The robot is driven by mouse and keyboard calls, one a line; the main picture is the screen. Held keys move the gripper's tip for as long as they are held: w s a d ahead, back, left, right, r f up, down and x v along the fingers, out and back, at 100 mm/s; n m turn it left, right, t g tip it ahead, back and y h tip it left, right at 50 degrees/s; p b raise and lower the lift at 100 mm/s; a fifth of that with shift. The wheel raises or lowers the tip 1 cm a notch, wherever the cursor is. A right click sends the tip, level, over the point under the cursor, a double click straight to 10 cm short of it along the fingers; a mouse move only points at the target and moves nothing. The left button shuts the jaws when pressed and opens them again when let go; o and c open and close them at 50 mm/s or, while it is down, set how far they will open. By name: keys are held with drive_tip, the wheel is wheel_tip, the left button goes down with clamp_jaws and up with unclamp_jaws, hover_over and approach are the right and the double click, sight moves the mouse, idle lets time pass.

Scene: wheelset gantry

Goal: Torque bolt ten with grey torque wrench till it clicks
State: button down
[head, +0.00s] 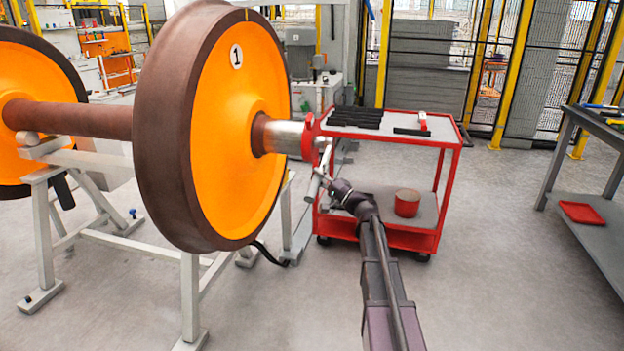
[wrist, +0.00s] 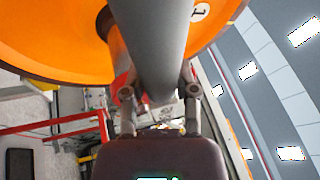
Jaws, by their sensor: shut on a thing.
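My gripper (head: 326,176) is in front of the axle end, between the wheel and the red cart. It is shut on the grey torque wrench (head: 313,189), a slim grey bar seen small and tilted near the red axle-end piece (head: 308,138). In the wrist view, the wrench (wrist: 165,45) is a thick grey cylinder running up from between the fingers (wrist: 160,97), with the orange wheel behind it. Bolt ten cannot be told apart in either view. I cannot tell whether the wrench touches a bolt.
The orange wheel (head: 240,80) marked 1 sits on a pale stand (head: 190,290). The red cart (head: 440,190) behind my gripper carries black bars (head: 355,116), a red-handled tool (head: 423,121) and, lower, a red tub (head: 407,202). A grey bench (head: 590,125) stands right; floor between is clear.

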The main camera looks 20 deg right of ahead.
drive_tip(key=b, duration=0.1)
drive_tip(key=f+n, duration=0.1)
drive_tip(key=f+y+b, duration=0.1)
drive_tip(key=shift+w+d+n+b, duration=0.25)
drive_tip(key=shift+w+n+b, duration=0.05)
drive_tip(key=shift+w+b, duration=0.05)
drive_tip(key=shift+w+d+f+n+g+y+b, duration=0.15)
drive_tip(key=shift+f+n+g+y+b, duration=0.15)
drive_tip(key=shift+n+b, duration=0.2)
drive_tip(key=shift+w+f+n+g+y+b, duration=0.1)
drive_tip(key=shift+w+f+n+y+b, duration=0.1)
drive_tip(key=shift+f+n+b, duration=0.25)
drive_tip(key=shift+s+r, duration=0.1)
drive_tip(key=shift+r, duration=0.1)
drive_tip(key=r+m+p, duration=0.1)
drive_tip(key=r+m+h+p, duration=0.1)
drive_tip(key=p, duration=0.1)
drive_tip(key=s+a+r+m+h+p, duration=0.1)
drive_tip(key=shift+r+t+p, duration=0.15)
drive_tip(key=shift+t+p, duration=0.2)
drive_tip(key=shift+t, duration=0.05)
drive_tip(key=shift+m, duration=0.25)
